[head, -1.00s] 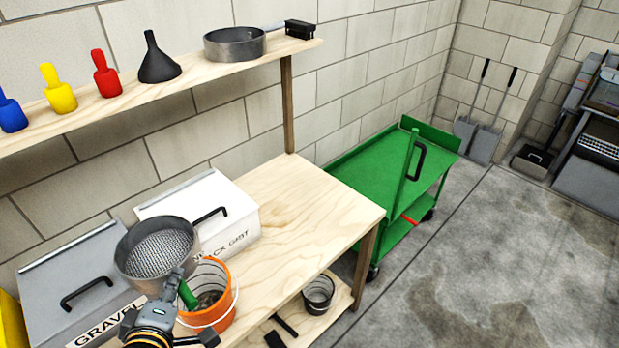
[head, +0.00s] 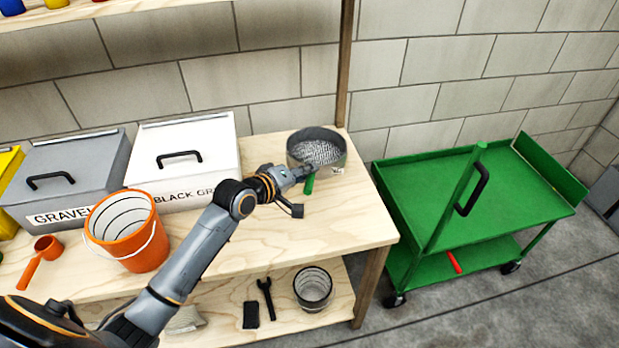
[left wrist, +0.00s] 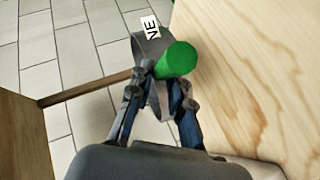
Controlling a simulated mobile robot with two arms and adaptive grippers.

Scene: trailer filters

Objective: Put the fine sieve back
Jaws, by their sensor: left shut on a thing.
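The fine sieve (head: 317,150) is a round grey metal rim with mesh and a short green handle (head: 309,184). In the head view it is at the right end of the wooden bench, near the shelf post. I cannot tell whether it touches the bench top. My left gripper (head: 303,173) is shut on the sieve at its handle side. In the left wrist view the green handle (left wrist: 176,60) sticks up between the fingers (left wrist: 160,92), and part of a white label shows on the rim. My right gripper is not in view.
A grey gravel box (head: 68,172), a white grit box (head: 184,155) and an orange bucket (head: 127,235) stand on the bench left of the sieve. A shelf post (head: 345,65) rises behind it. A green cart (head: 460,195) stands to the right. The bench front right is clear.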

